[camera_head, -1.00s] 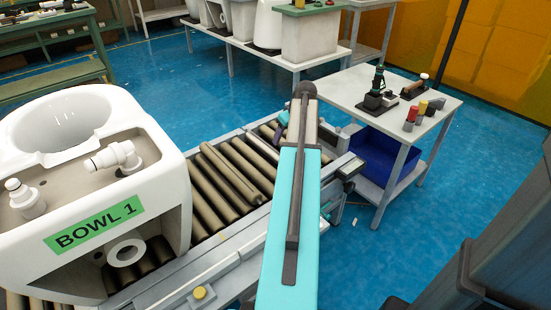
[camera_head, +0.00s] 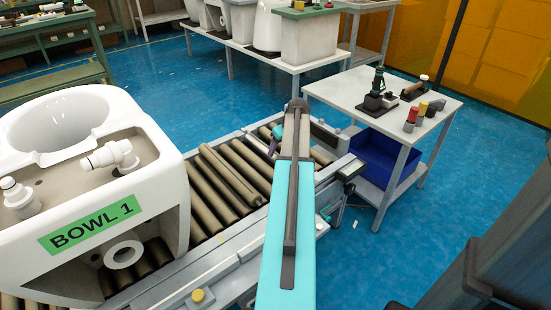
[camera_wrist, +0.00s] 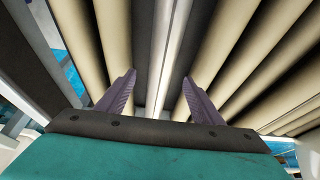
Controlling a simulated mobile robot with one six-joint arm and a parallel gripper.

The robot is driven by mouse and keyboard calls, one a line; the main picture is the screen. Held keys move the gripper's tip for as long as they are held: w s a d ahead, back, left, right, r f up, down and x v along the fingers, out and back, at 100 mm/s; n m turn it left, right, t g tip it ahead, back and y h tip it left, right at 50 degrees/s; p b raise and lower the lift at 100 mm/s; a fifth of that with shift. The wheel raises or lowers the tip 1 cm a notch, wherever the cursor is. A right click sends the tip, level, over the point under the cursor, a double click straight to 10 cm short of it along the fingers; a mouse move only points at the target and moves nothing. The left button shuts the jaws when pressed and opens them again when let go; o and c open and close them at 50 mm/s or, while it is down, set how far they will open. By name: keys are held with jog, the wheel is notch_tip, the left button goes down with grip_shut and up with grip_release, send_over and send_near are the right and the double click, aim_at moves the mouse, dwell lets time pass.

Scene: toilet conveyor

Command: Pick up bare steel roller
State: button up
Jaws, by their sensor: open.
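The bare steel roller (camera_wrist: 168,45) is a bright silver strip in the wrist view, running away from me between darker gaps and tan rollers. My gripper (camera_wrist: 158,84) is open, with one purple finger on each side of the silver roller's line. No contact between fingers and roller is visible, and I cannot tell the height gap.
Tan rollers (camera_head: 225,177) fill the conveyor on both sides. A white toilet bowl labelled BOWL 1 (camera_head: 150,165) sits on the conveyor at left. The grey conveyor rail (camera_head: 215,262) runs along the front. A small white table (camera_head: 345,93) with tools stands at right, above a blue bin (camera_head: 378,150).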

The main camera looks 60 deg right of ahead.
aim_at(276, 153)
jog(key=shift+w+f, duration=0.15)
jog(key=shift+f, duration=0.15)
jog(key=shift+b+x, duration=0.8)
jog(key=shift+x, duration=1.8)
jog(key=shift+w+r, duration=0.1)
jog(key=shift+w, duration=0.05)
grip_shut()
jog(key=shift+d+r, duration=0.1)
